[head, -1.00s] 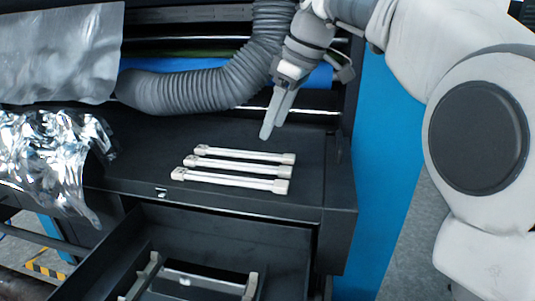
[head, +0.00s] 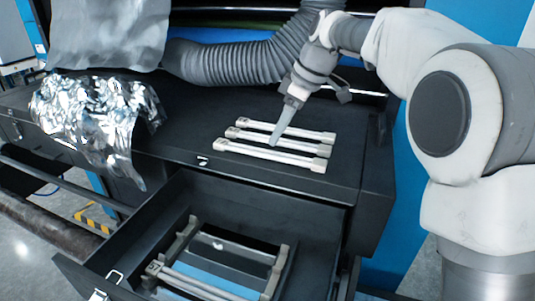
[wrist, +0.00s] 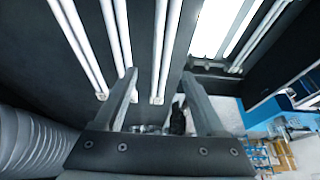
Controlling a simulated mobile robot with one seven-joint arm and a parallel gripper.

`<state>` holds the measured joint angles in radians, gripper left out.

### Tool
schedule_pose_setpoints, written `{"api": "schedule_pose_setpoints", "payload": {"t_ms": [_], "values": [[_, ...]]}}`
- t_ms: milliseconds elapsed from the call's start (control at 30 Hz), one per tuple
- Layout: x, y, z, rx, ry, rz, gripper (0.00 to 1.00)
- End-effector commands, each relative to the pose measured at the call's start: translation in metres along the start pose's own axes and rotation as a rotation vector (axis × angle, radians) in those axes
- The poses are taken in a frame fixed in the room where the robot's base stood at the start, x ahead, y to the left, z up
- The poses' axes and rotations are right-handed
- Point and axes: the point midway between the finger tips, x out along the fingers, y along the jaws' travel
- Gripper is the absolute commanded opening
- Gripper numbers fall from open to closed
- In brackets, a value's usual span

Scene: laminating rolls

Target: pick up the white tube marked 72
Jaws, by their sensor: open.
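Three pale white tubes lie side by side on the black machine top: a front tube (head: 255,152), a middle tube (head: 306,145) and a back tube (head: 312,133). No marking is readable, so I cannot tell which is 72. My gripper (head: 276,142) is open and points down over the tubes, its fingertips near the front and middle ones. In the wrist view my gripper (wrist: 157,74) has the front tube (wrist: 160,40) showing between its fingers. The middle tube (wrist: 116,38) passes by the left finger. Whether a finger touches a tube is unclear.
An open black drawer (head: 120,212) below holds a rectangular frame of bars (head: 205,290). A grey corrugated hose (head: 235,62) runs behind the tubes. Crumpled silver foil (head: 95,115) hangs at the left.

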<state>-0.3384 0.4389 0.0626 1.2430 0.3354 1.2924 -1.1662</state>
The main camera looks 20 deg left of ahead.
Motion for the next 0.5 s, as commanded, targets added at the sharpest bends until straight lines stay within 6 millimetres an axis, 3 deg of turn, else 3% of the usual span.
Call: {"api": "schedule_pose_setpoints", "payload": {"t_ms": [167,500], "values": [[0.011,-0.001,-0.001,-0.001,-0.001,-0.001,0.72],[0.055,-0.003,-0.001,0.000,-0.001,0.000,0.72]]}}
